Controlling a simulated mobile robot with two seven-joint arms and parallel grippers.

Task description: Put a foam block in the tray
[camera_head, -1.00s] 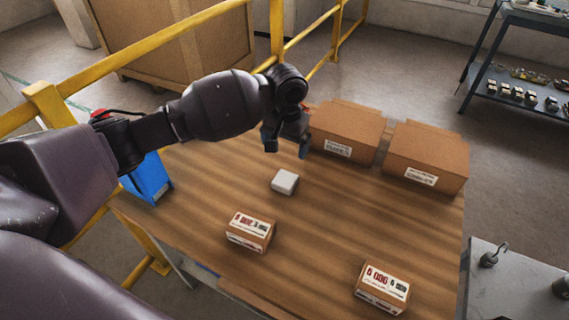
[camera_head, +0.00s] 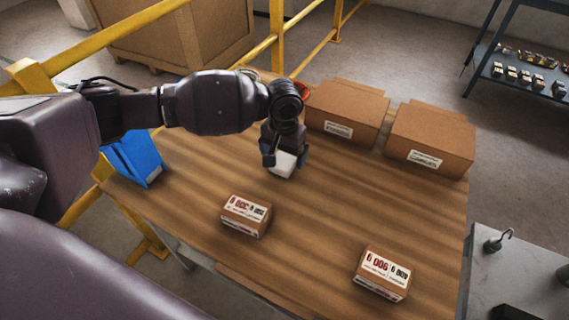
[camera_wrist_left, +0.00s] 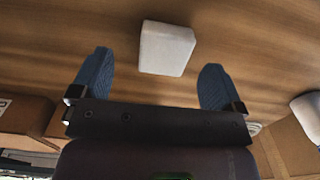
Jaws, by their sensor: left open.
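A small white block (camera_head: 284,164), which looks like the foam block, lies on the wooden table. My left gripper (camera_head: 285,156) is above it, pointing down, with its blue fingers apart. In the left wrist view the block (camera_wrist_left: 167,48) lies just beyond and between the open fingertips (camera_wrist_left: 157,62), apart from both. I cannot make out a tray for certain; a red-orange rim (camera_head: 303,91) shows partly behind my left arm. My right gripper is not in view.
Two large cardboard boxes (camera_head: 346,110) (camera_head: 432,138) stand at the back right. Two small labelled cartons (camera_head: 246,215) (camera_head: 382,273) stand nearer the front. A blue container (camera_head: 135,157) is at the left edge, beside a yellow rail (camera_head: 40,85). The table's middle right is clear.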

